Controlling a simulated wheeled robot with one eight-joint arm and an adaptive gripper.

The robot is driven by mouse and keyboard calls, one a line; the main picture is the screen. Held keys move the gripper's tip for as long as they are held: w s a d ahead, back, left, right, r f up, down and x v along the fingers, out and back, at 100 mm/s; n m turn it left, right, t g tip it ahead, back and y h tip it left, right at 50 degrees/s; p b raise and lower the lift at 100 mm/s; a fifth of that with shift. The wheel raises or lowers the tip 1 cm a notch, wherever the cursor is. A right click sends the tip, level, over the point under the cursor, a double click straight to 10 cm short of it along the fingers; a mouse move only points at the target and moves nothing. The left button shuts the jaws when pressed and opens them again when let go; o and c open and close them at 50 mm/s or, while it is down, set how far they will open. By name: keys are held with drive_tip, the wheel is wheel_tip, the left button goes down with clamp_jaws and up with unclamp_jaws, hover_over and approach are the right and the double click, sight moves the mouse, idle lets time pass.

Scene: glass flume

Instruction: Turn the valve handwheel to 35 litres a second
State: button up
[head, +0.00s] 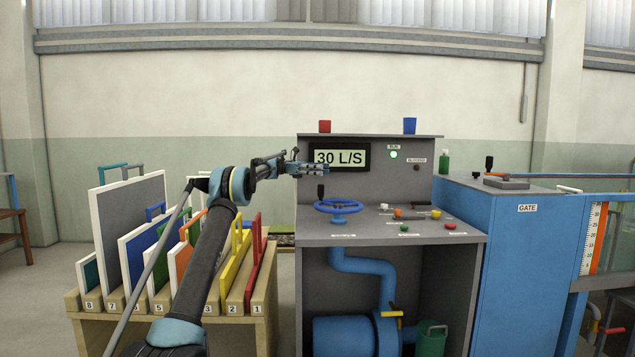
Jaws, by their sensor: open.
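The blue valve handwheel (338,206) lies flat on the grey console top, with a dark upright knob on its rim. The display (341,157) on the console's back panel reads 30 L/S. My gripper (296,167) is open and empty, pointing right, in front of the display's left edge. It is above and to the left of the handwheel and apart from it. The fingers are small in this view.
Small levers and buttons (415,215) sit right of the handwheel on the console (390,238). A rack (240,308) of coloured panels stands left, under my arm. The blue GATE cabinet (512,250) stands right. Red and blue blocks sit on top of the panel.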

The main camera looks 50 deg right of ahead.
drive_tip(key=shift+r, duration=0.5)
drive_tip(key=shift+w+f, duration=0.1)
drive_tip(key=c, duration=0.9)
drive_tip(key=shift+w+f+h, duration=0.1)
drive_tip(key=shift+w+h, duration=0.1)
drive_tip(key=shift+h, duration=0.4)
clamp_jaws()
drive_tip(key=w+a+f+m+t+h, duration=0.1)
drive_tip(key=a+f+m+t+h, duration=0.1)
drive_tip(key=a+f+t+h, duration=0.5)
drive_tip(key=w+a+f+m+t+h, duration=0.2)
drive_tip(key=a+f+m+t+h, duration=0.15)
drive_tip(key=a+t, duration=0.6)
drive_tip(key=s+d+g, duration=0.1)
drive_tip(key=s+d, duration=0.1)
drive_tip(key=d, duration=1)
drive_tip(key=shift+f+n+h, duration=0.2)
drive_tip(key=shift+n+h, duration=0.15)
drive_tip(key=shift+h, duration=0.1)
